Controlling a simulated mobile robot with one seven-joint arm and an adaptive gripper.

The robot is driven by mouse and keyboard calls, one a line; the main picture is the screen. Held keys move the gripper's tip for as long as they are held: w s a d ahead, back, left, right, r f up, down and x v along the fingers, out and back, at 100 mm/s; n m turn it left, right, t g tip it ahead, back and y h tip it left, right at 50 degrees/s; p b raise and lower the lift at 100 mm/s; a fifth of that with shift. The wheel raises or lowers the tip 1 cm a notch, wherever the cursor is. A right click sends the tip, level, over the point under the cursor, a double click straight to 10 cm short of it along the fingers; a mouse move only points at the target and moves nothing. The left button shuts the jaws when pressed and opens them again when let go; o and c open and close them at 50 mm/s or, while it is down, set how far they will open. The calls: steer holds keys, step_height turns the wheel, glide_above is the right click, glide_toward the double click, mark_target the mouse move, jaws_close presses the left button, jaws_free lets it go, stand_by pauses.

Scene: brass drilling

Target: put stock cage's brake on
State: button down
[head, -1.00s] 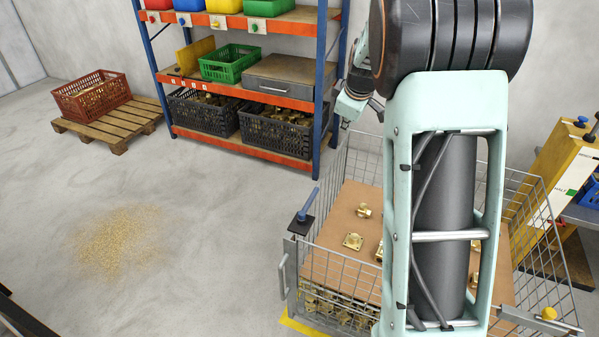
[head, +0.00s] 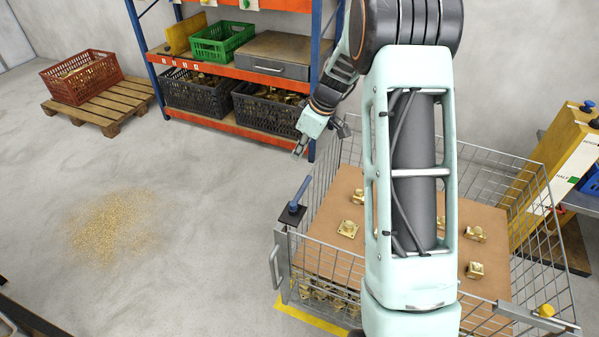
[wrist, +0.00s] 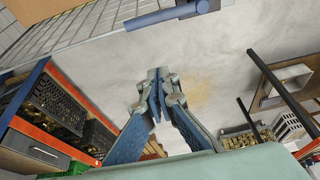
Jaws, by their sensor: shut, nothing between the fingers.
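The stock cage (head: 330,262) is a wire-mesh cage holding a brown board with brass fittings on it. A blue lever (head: 301,192), which looks like its brake, sits on a dark plate at the cage's near left corner and tilts up to the right. In the wrist view the blue lever (wrist: 155,19) lies across the top, beyond my fingertips. My gripper (head: 299,153) is shut and empty, above the lever and apart from it, pointing down. Its fingers also show shut in the wrist view (wrist: 158,76). My arm hides part of the cage.
A blue and orange shelf rack (head: 215,122) with crates stands behind my gripper. A wooden pallet (head: 108,112) with a red crate (head: 80,78) is at the left. Brass swarf (head: 112,225) lies on the open floor. A yellow stand (head: 562,150) is at the right.

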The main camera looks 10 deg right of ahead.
mark_target(301, 193)
steer(key=shift+s+d+f+p, duration=0.1)
steer(key=shift+f+p, duration=0.25)
steer(key=shift+f, duration=2.15)
steer(key=shift+s+d+f+p, duration=0.1)
steer(key=shift+f+p, duration=0.2)
steer(key=shift+f, duration=2.2)
